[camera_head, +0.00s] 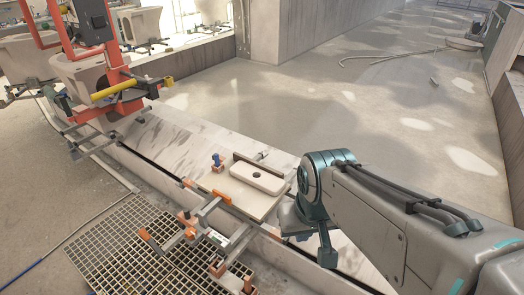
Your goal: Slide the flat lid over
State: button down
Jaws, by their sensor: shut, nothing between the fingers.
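The flat lid (257,178) is a pale, rounded slab with a small dark hole in its middle. It lies flat on a cream board (237,198) on the ledge near the middle of the picture. A dark upright strip stands along its far edge. My gripper (327,258) hangs to the right of the board and nearer to me, apart from the lid. It is shut and empty, and my arm comes in from the right. Its fingers are small and partly merged with the wrist in this view.
Orange and grey clamps (207,212) stand along the board's left and near side, with a blue knob (216,159) by its far left corner. A floor grating (130,240) lies at left. An orange frame (112,75) stands behind left. The floor beyond is mostly open.

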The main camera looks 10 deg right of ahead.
aim_at(270, 184)
jog(key=z, duration=0.05)
jog(key=i, duration=0.85)
jog(key=z, duration=0.8)
